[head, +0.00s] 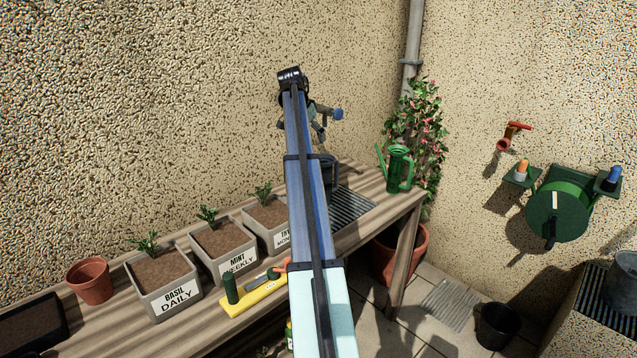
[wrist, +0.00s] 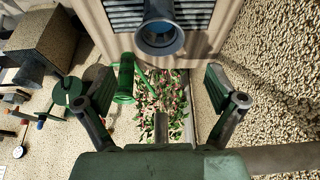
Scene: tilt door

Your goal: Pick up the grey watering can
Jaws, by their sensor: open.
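A dark grey-blue vessel, which looks like the grey watering can (head: 328,172), stands by the slatted grate on the bench, partly hidden behind my arm. In the wrist view its round open top (wrist: 160,36) shows at the top middle, beyond the fingertips. Its handle and spout cannot be made out clearly. My gripper (head: 318,126) is above the bench, higher in the head view than the can. In the wrist view my gripper (wrist: 157,80) is open, its fingers wide apart and empty. A green watering can (head: 398,170) stands to the right of the grate.
Labelled planters (head: 165,288) and a terracotta pot (head: 90,281) line the bench. A yellow tool holder (head: 255,297) lies in front. A flowering plant (head: 420,125) stands by the corner drainpipe (head: 412,55). A hose reel (head: 560,210) is on the right wall. A grey vessel (head: 623,282) is at the right edge.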

